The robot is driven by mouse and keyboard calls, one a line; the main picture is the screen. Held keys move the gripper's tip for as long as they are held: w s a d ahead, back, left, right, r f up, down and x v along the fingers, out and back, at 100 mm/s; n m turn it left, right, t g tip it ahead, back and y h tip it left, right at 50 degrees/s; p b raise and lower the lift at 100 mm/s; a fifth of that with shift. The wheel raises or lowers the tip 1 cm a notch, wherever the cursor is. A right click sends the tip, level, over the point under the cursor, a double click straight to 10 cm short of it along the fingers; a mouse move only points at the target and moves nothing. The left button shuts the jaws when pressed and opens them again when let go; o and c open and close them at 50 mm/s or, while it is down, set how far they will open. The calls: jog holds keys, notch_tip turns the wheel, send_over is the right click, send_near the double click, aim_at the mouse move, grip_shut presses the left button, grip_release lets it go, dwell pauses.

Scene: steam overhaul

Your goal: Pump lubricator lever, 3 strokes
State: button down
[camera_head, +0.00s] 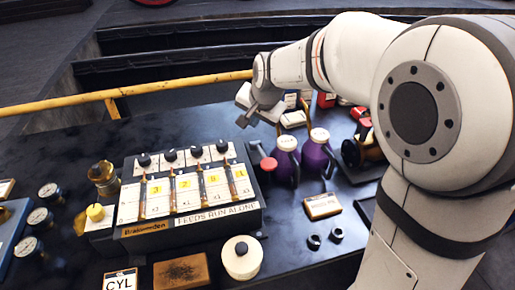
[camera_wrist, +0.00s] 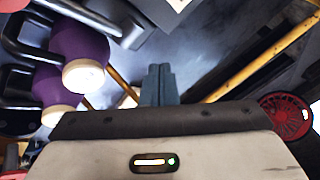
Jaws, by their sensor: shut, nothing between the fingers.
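The lubricator (camera_head: 190,200) is a dark box with several sight glasses, black knobs and a "FEEDS RUN ALONE" label, on the dark bench in the head view. Its lever, with a red knob (camera_head: 268,164), sticks out at the box's right side. My gripper (camera_head: 243,121) is above and behind the lever, apart from it. In the wrist view its two grey fingers (camera_wrist: 158,84) are together with nothing between them.
Purple cans with white caps (camera_head: 287,160) stand just right of the lever; they also show in the wrist view (camera_wrist: 82,50). A tan label plate (camera_head: 322,206) and a white round pot (camera_head: 241,258) lie nearer. A yellow rail (camera_head: 60,101) runs behind the bench.

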aim_at(256, 144)
jog(key=shift+s+d+f+b, duration=0.1)
jog(key=shift+s+f+b, duration=0.1)
jog(key=shift+f+b, duration=0.3)
jog(key=shift+s+f+b, duration=0.15)
jog(key=shift+f+b, duration=0.05)
jog(key=shift+f, duration=0.5)
jog(key=shift+s+f, duration=0.1)
dwell(1.1)
jog(key=shift+s+f+b, duration=0.15)
jog(key=shift+f+b, duration=0.1)
jog(key=shift+b, duration=0.1)
jog(key=shift+s+d+f+b, duration=0.1)
jog(key=shift+s+f+b, duration=0.25)
jog(key=shift+f+b, duration=0.35)
jog(key=shift+s+d+f+b, duration=0.1)
jog(key=shift+s+f+b, duration=0.35)
jog(key=shift+f, duration=0.4)
dwell(1.3)
jog(key=shift+w+r, duration=0.1)
jog(key=shift+w, duration=0.05)
jog(key=shift+w+a+r+p, duration=0.1)
jog(key=shift+w+r+p, duration=0.15)
jog(key=shift+r+p, duration=0.25)
jog(key=r+p, duration=0.1)
jog(key=w+r+p, duration=0.1)
jog(key=r, duration=0.1)
jog(key=r+p, duration=0.2)
jog(key=shift+w+a+r, duration=0.2)
jog(key=shift+w+a, duration=0.05)
jog(key=shift+w, duration=0.15)
